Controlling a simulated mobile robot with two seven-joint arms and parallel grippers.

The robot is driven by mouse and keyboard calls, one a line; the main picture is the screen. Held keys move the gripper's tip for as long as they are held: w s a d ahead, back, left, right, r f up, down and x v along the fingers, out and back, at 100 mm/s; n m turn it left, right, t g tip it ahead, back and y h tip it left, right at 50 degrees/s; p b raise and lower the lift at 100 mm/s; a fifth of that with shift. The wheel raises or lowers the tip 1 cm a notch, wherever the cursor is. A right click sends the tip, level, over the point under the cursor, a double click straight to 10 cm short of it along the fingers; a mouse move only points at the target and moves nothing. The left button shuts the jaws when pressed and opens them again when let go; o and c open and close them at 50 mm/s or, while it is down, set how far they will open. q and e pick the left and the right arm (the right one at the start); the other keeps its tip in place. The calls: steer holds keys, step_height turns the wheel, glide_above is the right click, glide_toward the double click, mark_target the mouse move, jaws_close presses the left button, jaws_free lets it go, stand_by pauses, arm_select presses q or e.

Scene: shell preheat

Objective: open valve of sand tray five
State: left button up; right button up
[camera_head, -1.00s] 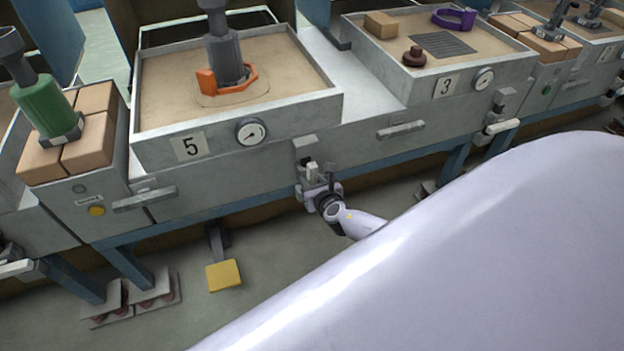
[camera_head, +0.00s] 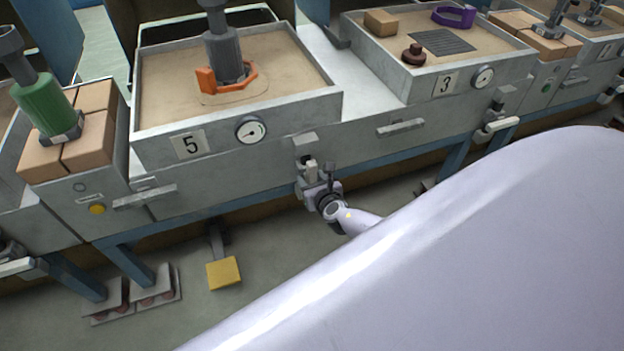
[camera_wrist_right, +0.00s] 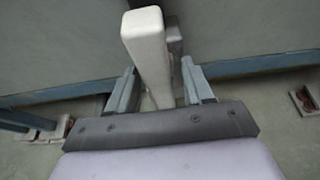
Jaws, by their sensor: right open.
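Sand tray five (camera_head: 235,123) is a grey box of sand with a plate reading 5 and a round gauge on its front. Its valve shows in the right wrist view as a pale bar-shaped handle (camera_wrist_right: 147,50). My right gripper (camera_head: 308,180) is at the front of the bench, below and right of the gauge. In the right wrist view my right gripper (camera_wrist_right: 158,85) has its two fingers apart, one on each side of the handle. Whether they touch it cannot be told. My left gripper is not in view.
Sand tray three (camera_head: 440,88) stands to the right, with a similar pale lever (camera_head: 497,130) below it. A yellow pedal (camera_head: 223,272) is near the floor, left of my right gripper. Blue legs (camera_head: 128,266) carry the bench.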

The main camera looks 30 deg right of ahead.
steer(key=p+v, duration=0.3)
steer(key=v, duration=0.4)
steer(key=shift+p, duration=0.35)
steer(key=shift+w, duration=0.1)
steer(key=s+a+r+m+g+y+p, duration=0.1)
steer(key=s+a+r+m+p, duration=0.15)
steer(key=s+a+m, duration=0.35)
steer(key=s+a+r+m+g+y+p, duration=0.1)
steer(key=s+a+r+m+p, duration=0.15)
steer(key=s+m, duration=0.45)
steer(key=s+a+r+m+y+p, duration=0.1)
steer(key=s+a+r+m+p, duration=0.1)
steer(key=r+m, duration=0.3)
steer(key=s+a+r+m+y+p, duration=0.2)
steer(key=s+r+m, duration=0.3)
steer(key=m, duration=0.8)
steer(key=shift+r+g+p, duration=0.3)
steer(key=shift+r+p, duration=0.5)
steer(key=shift+p, duration=0.05)
